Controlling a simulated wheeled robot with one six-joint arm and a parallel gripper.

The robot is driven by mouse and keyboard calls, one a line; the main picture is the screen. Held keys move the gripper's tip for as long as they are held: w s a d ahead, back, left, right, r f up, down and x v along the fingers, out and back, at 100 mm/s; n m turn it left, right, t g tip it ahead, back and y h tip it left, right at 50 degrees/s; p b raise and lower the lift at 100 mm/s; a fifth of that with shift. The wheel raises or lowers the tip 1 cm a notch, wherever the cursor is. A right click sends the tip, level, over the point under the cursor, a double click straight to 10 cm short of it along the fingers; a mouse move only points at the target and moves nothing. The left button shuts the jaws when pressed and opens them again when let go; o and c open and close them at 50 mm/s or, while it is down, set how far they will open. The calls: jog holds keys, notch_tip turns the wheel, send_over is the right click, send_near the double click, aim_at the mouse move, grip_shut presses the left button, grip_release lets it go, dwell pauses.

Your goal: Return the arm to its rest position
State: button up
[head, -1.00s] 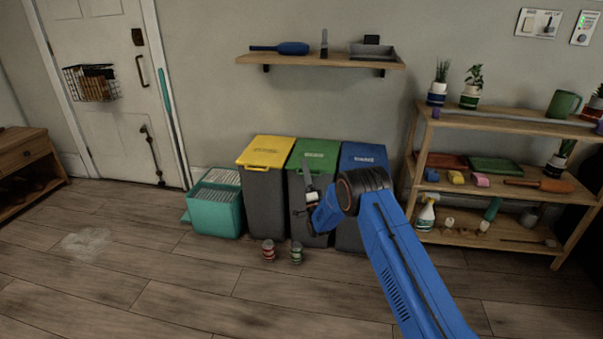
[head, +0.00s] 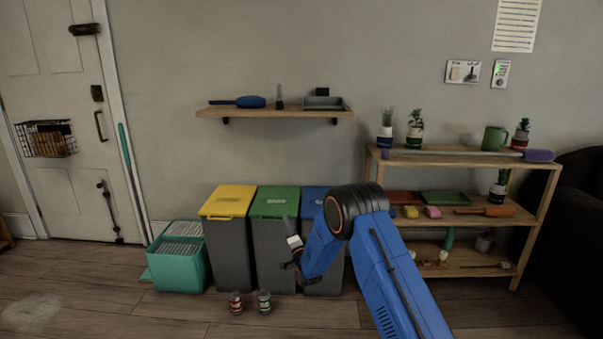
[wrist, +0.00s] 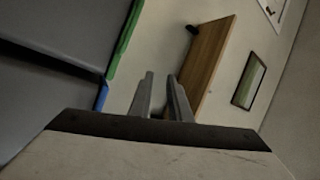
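My blue arm (head: 385,265) reaches up from the bottom of the head view and bends at a dark round joint, with its end in front of the bins. The arm partly hides the blue-lidded bin (head: 314,197).
A yellow-lidded bin (head: 228,202) and a teal crate (head: 180,268) stand to the left. Two cans (head: 236,303) (head: 264,302) sit on the floor in front. A wall shelf (head: 272,112) hangs above the bins. A wooden rack (head: 464,161) stands at right.

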jog(key=s+d+r+n+g+h, duration=0.1)
jog(key=s+d+r+g+h, duration=0.1)
jog(key=d+r, duration=0.45)
jog(key=s+d+r+n+g+h, duration=0.1)
jog(key=s+d+r, duration=0.25)
jog(key=r, duration=0.55)
jog(key=s+d+r+n+g+h, duration=0.1)
jog(key=s+d+r+g, duration=0.1)
jog(key=s+d+r, duration=0.35)
jog(key=s+d+r+n+g+h, duration=0.1)
jog(key=s+d+r+n+g, duration=0.1)
jog(key=s+d, duration=0.65)
jog(key=s+d+r+n+g+h, duration=0.15)
jog(key=s+d, duration=0.25)
jog(key=s, duration=0.8)
jog(key=s+d+f+n+g+h, duration=0.1)
jog(key=s+d+g, duration=0.2)
jog(key=s, duration=1)
jog(key=s+d+f+n+g, duration=0.1)
jog(key=s+d+f+g, duration=0.1)
jog(key=s, duration=1.1)
jog(key=s+d+f+n+g, duration=0.1)
jog(key=s+d+f+g, duration=0.1)
jog(key=s, duration=1)
jog(key=shift+s+d+f, duration=0.25)
jog(key=shift+s+f, duration=0.1)
jog(key=shift+f, duration=0.4)
